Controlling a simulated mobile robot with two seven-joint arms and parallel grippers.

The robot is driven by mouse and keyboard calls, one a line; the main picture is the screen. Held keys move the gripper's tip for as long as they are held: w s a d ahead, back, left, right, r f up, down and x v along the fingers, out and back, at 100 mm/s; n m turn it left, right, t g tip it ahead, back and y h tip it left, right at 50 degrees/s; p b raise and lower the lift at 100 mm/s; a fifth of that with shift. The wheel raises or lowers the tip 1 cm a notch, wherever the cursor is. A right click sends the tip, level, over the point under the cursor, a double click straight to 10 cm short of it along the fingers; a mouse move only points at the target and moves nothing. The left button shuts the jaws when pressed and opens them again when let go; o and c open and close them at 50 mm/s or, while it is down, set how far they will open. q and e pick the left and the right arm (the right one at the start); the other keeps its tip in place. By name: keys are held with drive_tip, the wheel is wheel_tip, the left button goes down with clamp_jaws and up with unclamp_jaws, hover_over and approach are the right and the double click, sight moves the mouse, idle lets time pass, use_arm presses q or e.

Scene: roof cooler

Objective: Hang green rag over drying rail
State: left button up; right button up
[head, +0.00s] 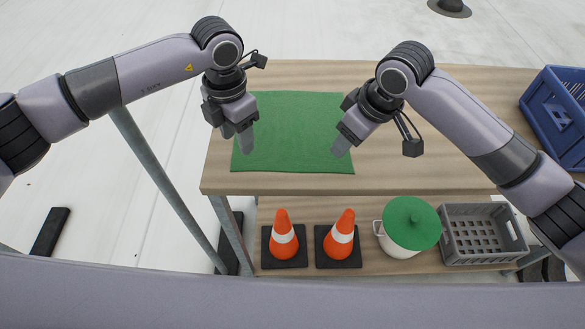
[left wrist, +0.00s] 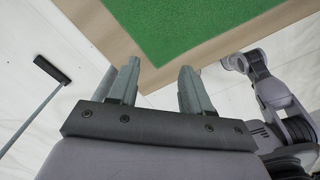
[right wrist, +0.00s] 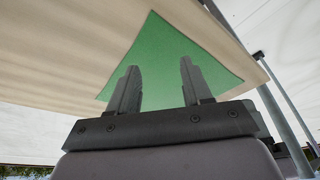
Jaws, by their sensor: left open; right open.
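The green rag (head: 292,120) lies flat and spread out on the upper wooden table top. It also shows in the left wrist view (left wrist: 190,25) and the right wrist view (right wrist: 170,60). My left gripper (head: 240,145) is open and empty above the rag's left part. My right gripper (head: 344,148) is open and empty above the rag's right edge. A grey metal tube (head: 165,185) slants down left of the table, partly behind my left arm; it looks like part of the drying rail. I cannot tell the rail's full shape.
A blue crate (head: 560,115) stands at the table's right end. On the lower shelf (head: 330,205) are two orange cones (head: 283,235) (head: 341,235), a white pot with a green lid (head: 410,222) and a grey crate (head: 482,235). The table top (head: 470,85) behind the rag is clear.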

sight(242, 162)
use_arm(q)
drive_tip(key=shift+f, duration=2.75)
use_arm(e)
drive_tip(key=shift+f, duration=2.75)
use_arm(q)
drive_tip(key=shift+f, duration=0.15)
drive_tip(key=shift+c, duration=0.5)
use_arm(e)
drive_tip(key=shift+f, duration=0.1)
drive_tip(key=shift+c, duration=0.5)
use_arm(q)
clamp_jaws()
use_arm(e)
clamp_jaws()
drive_tip(key=shift+d, duration=0.1)
